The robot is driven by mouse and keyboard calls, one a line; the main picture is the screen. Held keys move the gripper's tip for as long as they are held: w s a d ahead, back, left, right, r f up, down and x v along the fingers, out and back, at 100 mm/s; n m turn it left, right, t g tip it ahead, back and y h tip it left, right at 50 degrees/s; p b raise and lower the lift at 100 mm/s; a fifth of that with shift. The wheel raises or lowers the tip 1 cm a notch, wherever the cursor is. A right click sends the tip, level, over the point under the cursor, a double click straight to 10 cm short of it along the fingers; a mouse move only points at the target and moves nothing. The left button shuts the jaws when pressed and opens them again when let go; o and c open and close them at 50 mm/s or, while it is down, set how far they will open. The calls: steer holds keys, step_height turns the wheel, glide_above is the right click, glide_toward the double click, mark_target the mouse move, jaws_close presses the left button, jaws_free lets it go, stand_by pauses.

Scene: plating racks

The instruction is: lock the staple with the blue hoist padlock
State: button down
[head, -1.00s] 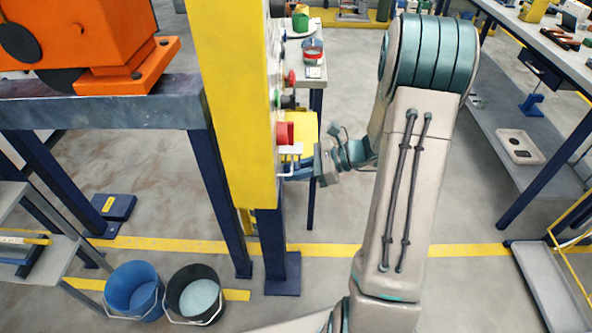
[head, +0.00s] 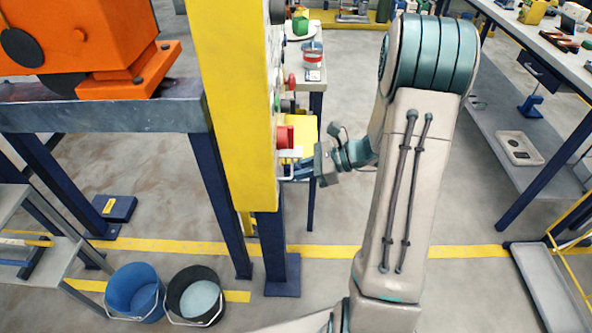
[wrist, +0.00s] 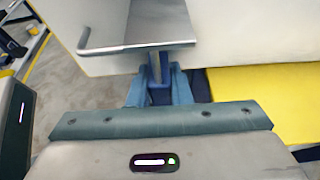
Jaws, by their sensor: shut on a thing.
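My gripper (head: 301,170) is at the right side of the yellow post, near its lower end. In the wrist view its blue fingers (wrist: 161,88) are shut on a small dark blue piece, the blue hoist padlock (wrist: 156,70), mostly hidden between them. Just beyond the fingers a grey metal plate (wrist: 160,28) with a bent rod (wrist: 92,48) sticks out from a pale panel face. The rod also shows in the head view (head: 285,179). The padlock's shackle is not clear, and I cannot tell which part is the staple or whether the padlock touches it.
The yellow post (head: 235,100) stands close left of my gripper, with a red switch (head: 285,137) just above. An orange machine (head: 90,45) sits on a bench at left. Blue (head: 135,290) and black buckets (head: 195,294) stand below.

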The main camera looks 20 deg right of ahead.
steer(key=shift+r+p, duration=0.55)
steer(key=shift+r, duration=0.2)
steer(key=shift+f, duration=0.35)
stand_by(0.3)
steer(key=c, duration=1.3)
jaws_free()
steer(key=shift+o, duration=0.2)
steer(key=shift+d, duration=0.1)
